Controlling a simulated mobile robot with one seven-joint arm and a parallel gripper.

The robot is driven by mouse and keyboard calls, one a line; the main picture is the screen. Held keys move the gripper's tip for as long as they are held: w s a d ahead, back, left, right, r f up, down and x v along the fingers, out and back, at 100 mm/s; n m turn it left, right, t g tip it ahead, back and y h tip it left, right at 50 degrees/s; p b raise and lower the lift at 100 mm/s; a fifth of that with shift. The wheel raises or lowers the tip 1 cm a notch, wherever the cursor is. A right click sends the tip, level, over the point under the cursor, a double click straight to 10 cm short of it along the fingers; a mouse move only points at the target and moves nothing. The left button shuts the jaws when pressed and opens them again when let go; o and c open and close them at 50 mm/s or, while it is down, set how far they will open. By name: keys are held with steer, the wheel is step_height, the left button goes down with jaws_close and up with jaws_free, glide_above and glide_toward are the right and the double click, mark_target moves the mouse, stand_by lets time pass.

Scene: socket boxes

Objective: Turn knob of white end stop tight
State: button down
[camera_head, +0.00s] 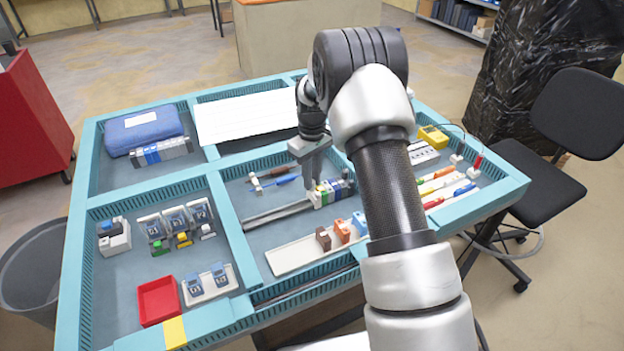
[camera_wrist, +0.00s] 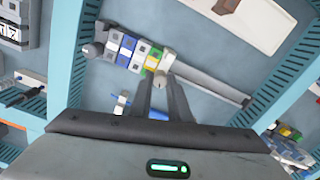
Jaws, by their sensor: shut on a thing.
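The white end stop (camera_head: 314,199) sits on the grey rail (camera_head: 277,215) at the left end of a row of coloured terminal blocks (camera_head: 335,190). In the wrist view the white end stop (camera_wrist: 168,58) is at the right end of the row, beside the yellow and green blocks. My gripper (camera_head: 312,186) points down at it from above. In the wrist view the fingertips of my gripper (camera_wrist: 160,80) are close together on the small pale knob (camera_wrist: 160,75) of the end stop. The fingers partly hide the knob, so its turn angle cannot be read.
A bare stretch of rail runs on past the end stop. A white tray (camera_head: 290,257) with brown, orange and blue pieces stands in front. Teal divider walls (camera_head: 233,230) border the compartment.

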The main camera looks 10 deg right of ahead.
steer(key=m, duration=0.5)
steer(key=shift+m+b, duration=0.3)
steer(key=m, duration=1.1)
steer(key=shift+w+r, duration=0.1)
steer(key=m+p, duration=0.1)
steer(key=m, duration=0.3)
steer(key=shift+m, duration=0.3)
steer(key=c, duration=1.9)
jaws_free()
step_height(320, 180, up, 17)
steer(key=shift+r+p, duration=0.15)
steer(key=shift+p, duration=0.15)
